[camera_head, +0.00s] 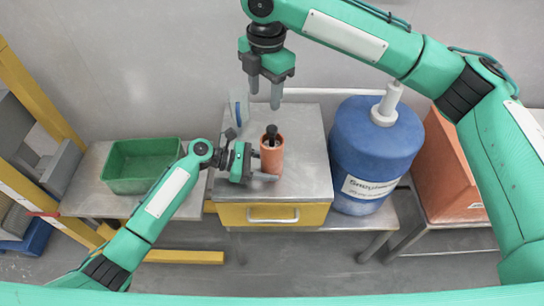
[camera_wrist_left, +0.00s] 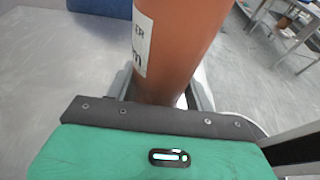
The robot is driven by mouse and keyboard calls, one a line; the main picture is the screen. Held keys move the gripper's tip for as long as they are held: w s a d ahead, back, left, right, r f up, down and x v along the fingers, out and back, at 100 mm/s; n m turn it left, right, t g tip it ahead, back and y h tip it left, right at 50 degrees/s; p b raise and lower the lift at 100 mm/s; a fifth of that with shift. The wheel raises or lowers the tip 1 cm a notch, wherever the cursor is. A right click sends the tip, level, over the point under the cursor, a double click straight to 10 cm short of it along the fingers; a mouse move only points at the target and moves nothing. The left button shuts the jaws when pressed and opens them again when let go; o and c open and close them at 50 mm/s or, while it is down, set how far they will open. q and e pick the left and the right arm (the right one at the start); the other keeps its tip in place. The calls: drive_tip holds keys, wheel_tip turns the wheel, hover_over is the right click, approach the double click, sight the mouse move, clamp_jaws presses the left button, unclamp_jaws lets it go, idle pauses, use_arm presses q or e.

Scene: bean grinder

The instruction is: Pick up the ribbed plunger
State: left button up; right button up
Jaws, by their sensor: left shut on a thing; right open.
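A dark plunger (camera_head: 271,131) with a rounded top stands up out of the orange cylinder (camera_head: 272,158) on the metal-topped cabinet; its lower part is hidden inside, and ribs are too small to make out. My left gripper (camera_head: 264,175) is shut on the lower part of the orange cylinder from the left. In the left wrist view the cylinder (camera_wrist_left: 182,40), with a white label, rises between the fingers. My right gripper (camera_head: 264,96) is open and empty, its fingers pointing down above the back of the cabinet, above and behind the plunger in the picture.
A blue barrel (camera_head: 372,150) with a pale post on top stands right of the cabinet (camera_head: 310,130). A blue and white item (camera_head: 238,108) is at the cabinet's back left. A green bin (camera_head: 143,165) is on the left table, and an orange box (camera_head: 450,165) is at the far right.

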sight(273, 127)
drive_tip(key=f, duration=0.4)
drive_tip(key=d+f, duration=0.1)
drive_tip(key=f, duration=0.1)
drive_tip(key=shift+s+f, duration=0.1)
drive_tip(key=shift+f, duration=0.05)
drive_tip(key=shift+s+d+f, duration=0.1)
drive_tip(key=shift+d+f, duration=0.1)
drive_tip(key=shift+f, duration=1.15)
drive_tip(key=shift+s+d+f, duration=0.1)
drive_tip(key=shift+d+f, duration=0.05)
drive_tip(key=shift+f, duration=1.15)
clamp_jaws()
